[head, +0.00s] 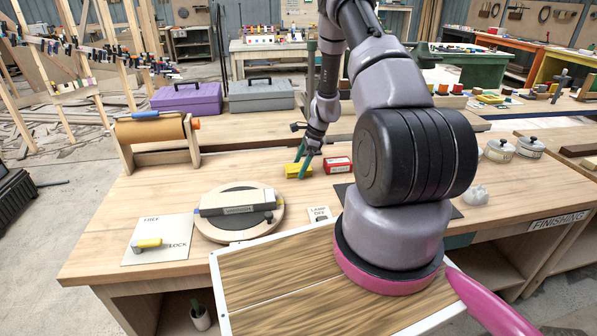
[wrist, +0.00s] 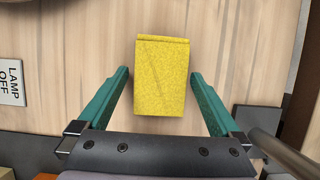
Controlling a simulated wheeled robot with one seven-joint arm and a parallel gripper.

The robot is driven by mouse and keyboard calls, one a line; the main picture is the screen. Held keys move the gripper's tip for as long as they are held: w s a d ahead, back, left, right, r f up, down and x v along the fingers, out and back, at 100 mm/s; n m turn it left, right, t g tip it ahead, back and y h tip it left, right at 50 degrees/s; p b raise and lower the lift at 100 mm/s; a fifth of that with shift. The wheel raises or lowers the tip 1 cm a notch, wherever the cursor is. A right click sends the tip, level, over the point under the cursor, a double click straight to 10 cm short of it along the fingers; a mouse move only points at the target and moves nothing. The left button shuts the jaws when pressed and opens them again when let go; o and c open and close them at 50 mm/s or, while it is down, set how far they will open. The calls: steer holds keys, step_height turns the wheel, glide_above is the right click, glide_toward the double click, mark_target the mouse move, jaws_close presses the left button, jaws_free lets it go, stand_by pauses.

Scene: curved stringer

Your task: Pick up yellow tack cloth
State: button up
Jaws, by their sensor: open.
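The yellow tack cloth (head: 292,171) lies on the wooden workbench, near the middle of the head view. In the wrist view the cloth (wrist: 161,76) is a folded yellow rectangle with a crease along its far edge. My gripper (head: 302,166) reaches down over it, its green fingers partly overlapping it in the head view. In the wrist view my gripper (wrist: 158,82) is open, with one green finger on each side of the cloth. Wood shows between the cloth and both fingers. I cannot tell how high the fingertips are above the bench.
A LAMP OFF card (head: 319,214) lies nearer the front. A round turntable (head: 238,228), a FREE/LOCK panel (head: 158,240) and a brown roll on a stand (head: 152,130) are on the left. Bare bench surrounds the cloth's left side.

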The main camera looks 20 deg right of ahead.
mark_target(300, 167)
steer(key=shift+f, duration=0.1)
steer(key=c, duration=1.2)
step_height(300, 167, up, 10)
steer(key=shift+r, duration=0.25)
